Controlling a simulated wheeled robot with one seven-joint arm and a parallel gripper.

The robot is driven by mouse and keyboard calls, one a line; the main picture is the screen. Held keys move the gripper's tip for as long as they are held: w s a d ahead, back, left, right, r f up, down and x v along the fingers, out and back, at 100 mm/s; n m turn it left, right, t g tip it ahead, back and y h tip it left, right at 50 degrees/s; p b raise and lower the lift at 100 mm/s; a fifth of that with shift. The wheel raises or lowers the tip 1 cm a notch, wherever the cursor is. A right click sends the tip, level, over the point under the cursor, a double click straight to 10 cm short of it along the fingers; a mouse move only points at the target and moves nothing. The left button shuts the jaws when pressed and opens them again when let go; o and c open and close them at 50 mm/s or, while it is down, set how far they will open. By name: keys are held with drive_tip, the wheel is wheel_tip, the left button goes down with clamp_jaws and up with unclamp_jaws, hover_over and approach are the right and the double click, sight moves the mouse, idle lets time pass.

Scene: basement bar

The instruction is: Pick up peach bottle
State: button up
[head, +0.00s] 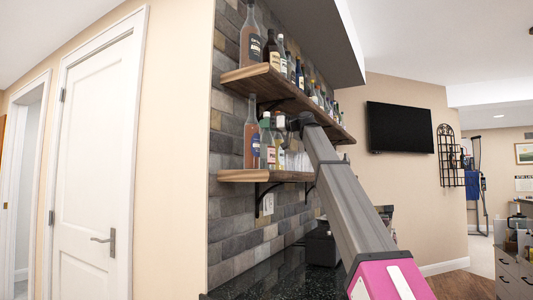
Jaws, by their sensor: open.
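Two peach-tinted bottles show in the head view. One tall bottle (250,42) with a dark label stands at the near end of the upper shelf. The other bottle (251,135), with a purple-blue label, stands upright at the near end of the lower shelf. I cannot tell which one the task names. My gripper (299,122) is a small dark shape at the far end of my arm, by the lower shelf, to the right of the lower bottle and apart from it. It is open; its fingers are hard to make out, and no bottle is visibly held.
More bottles (267,142) crowd the lower shelf (255,175) between the lower peach bottle and my gripper. The upper shelf (262,78) with several bottles overhangs it. A black speckled counter (262,275) lies below. A white door (95,160) is at left.

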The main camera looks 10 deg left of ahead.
drive_tip(key=shift+x, duration=1.05)
clamp_jaws()
